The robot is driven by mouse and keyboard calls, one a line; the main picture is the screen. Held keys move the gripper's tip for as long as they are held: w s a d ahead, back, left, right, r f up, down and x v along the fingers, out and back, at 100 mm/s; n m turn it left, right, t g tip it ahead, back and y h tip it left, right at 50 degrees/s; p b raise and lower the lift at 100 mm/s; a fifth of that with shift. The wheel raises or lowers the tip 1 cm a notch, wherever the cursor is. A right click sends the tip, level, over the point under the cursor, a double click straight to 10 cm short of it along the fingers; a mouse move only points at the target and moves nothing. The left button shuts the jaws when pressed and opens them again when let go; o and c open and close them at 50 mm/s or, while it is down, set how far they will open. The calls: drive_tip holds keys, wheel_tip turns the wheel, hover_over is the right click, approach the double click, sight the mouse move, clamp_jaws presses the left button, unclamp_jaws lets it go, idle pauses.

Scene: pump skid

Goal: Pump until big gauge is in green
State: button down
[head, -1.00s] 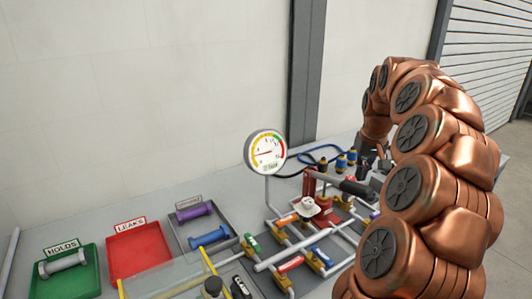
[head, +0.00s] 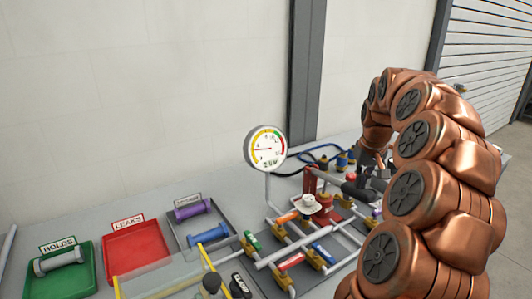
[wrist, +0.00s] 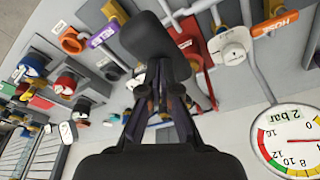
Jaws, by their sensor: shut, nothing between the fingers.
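The big round gauge (head: 265,148) stands on a pipe in the head view. Its needle points left, at the yellow part of the scale, away from the green at the upper right. It also shows upside down in the wrist view (wrist: 290,137). The pump lever's black grip (head: 356,190) juts right from the red pump post (head: 310,182). In the wrist view the black grip (wrist: 145,38) lies across the fingertips. My gripper (head: 368,172) is shut with nothing between its fingers, just above or against the grip; contact is unclear.
Pipes and coloured valve tags crowd the skid below the lever, with a white-topped part (head: 311,204) beside the post. A green HOLDS tray (head: 65,277), red LEAKS tray (head: 137,252) and grey tray (head: 190,222) lie left. Blue hose (head: 318,152) runs behind.

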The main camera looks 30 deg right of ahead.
sight(358, 195)
drive_tip(key=shift+f+b, duration=1.55)
drive_tip(key=shift+f, duration=1.25)
drive_tip(key=shift+r+p, duration=1.8)
drive_tip(key=shift+r, duration=3.1)
drive_tip(key=shift+f+b, duration=2.9)
drive_tip(key=shift+f, duration=1.85)
drive_tip(key=shift+r, duration=0.1)
drive_tip(key=shift+r+p, duration=2.05)
drive_tip(key=shift+r, duration=2.6)
